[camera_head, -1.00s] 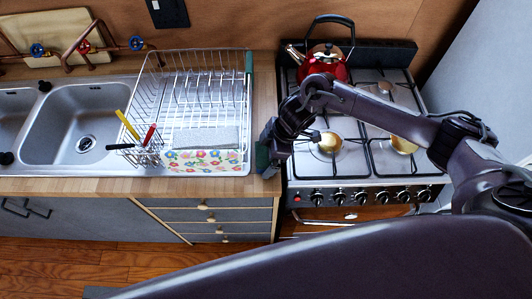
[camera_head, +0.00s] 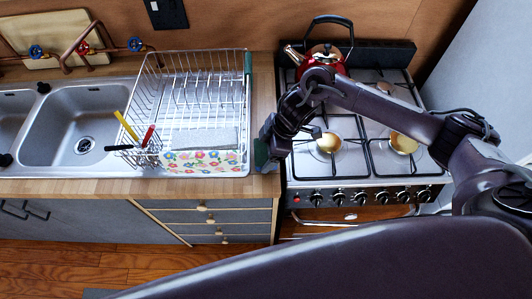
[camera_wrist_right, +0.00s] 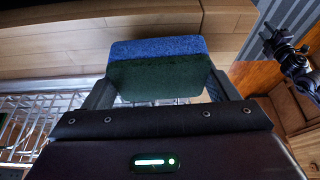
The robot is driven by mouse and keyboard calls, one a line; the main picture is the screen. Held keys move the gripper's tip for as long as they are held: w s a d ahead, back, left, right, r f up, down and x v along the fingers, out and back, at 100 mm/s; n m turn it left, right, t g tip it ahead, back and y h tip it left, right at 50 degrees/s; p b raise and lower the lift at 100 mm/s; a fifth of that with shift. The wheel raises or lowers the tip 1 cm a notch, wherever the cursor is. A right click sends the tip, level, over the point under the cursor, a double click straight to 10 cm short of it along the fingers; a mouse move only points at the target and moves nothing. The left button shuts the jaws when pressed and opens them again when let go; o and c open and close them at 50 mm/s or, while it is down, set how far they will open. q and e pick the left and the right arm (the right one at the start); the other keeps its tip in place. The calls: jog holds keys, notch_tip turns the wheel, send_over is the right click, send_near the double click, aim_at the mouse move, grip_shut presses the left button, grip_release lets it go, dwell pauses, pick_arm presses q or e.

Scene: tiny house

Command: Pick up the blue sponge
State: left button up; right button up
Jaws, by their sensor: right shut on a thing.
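The blue sponge (camera_wrist_right: 155,50) has a blue layer and a dark green layer. In the right wrist view it sits between the two fingers of my right gripper (camera_wrist_right: 160,88), which is shut on it. In the head view my right gripper (camera_head: 265,152) is at the counter strip between the dish rack and the stove. A dark green part of the sponge (camera_head: 261,155) shows there beside the fingers. I cannot tell whether the sponge touches the counter. My left gripper is not in view.
The wire dish rack (camera_head: 190,95) with a floral-patterned item (camera_head: 203,161) stands just left of the gripper. The stove (camera_head: 365,185) with a red kettle (camera_head: 325,59) is on the right. The sink (camera_head: 75,122) is on the left. The wooden counter edge (camera_head: 110,186) runs along the front.

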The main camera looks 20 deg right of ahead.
notch_tip(320, 180, up, 18)
dwell(0.4)
jog(key=shift+r, duration=0.1)
